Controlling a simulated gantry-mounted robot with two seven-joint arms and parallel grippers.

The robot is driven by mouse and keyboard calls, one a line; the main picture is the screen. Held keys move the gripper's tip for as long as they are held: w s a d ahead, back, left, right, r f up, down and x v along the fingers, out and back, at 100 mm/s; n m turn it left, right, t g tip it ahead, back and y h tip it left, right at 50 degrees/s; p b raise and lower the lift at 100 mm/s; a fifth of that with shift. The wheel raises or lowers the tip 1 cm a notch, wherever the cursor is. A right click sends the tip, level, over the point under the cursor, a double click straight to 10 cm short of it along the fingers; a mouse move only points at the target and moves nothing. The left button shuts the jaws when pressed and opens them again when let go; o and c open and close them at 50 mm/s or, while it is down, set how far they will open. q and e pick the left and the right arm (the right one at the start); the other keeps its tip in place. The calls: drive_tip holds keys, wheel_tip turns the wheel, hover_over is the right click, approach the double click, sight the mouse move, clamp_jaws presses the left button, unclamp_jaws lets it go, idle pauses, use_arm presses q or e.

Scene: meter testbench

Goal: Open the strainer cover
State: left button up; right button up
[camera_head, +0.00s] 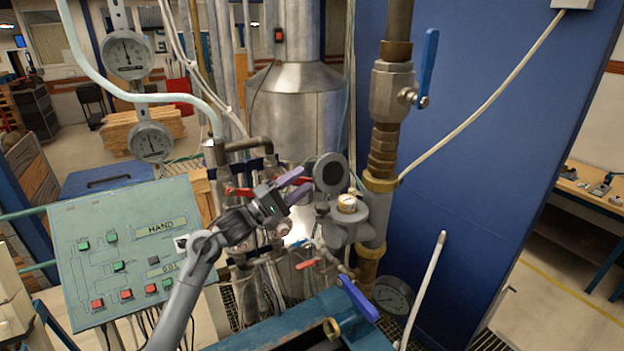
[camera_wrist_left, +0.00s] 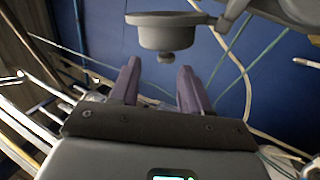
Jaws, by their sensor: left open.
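A round grey cover (camera_head: 331,172) is on the grey housing (camera_head: 350,232) of the pipe fitting, right of centre in the head view. It looks tilted up beside a pale, brass-ringed round top (camera_head: 347,203). In the left wrist view the cover (camera_wrist_left: 168,32) shows edge-on with a small knob under it. My left gripper (camera_head: 297,184) is open, its two purple fingers pointing at the cover from the left. In the left wrist view the gap between the fingertips (camera_wrist_left: 159,70) is empty and lies just below the knob. Contact with the cover is not visible. My right gripper is not in view.
A vertical pipe with a blue-handled valve (camera_head: 427,68) rises just right of the cover. Red-handled valves (camera_head: 308,264) and hoses crowd the space below. A control panel (camera_head: 125,250) stands at the left. A blue wall (camera_head: 480,130) closes off the back right.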

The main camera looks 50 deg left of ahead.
use_arm(q)
drive_tip(key=shift+b+v, duration=0.3)
drive_tip(key=shift+v, duration=1.25)
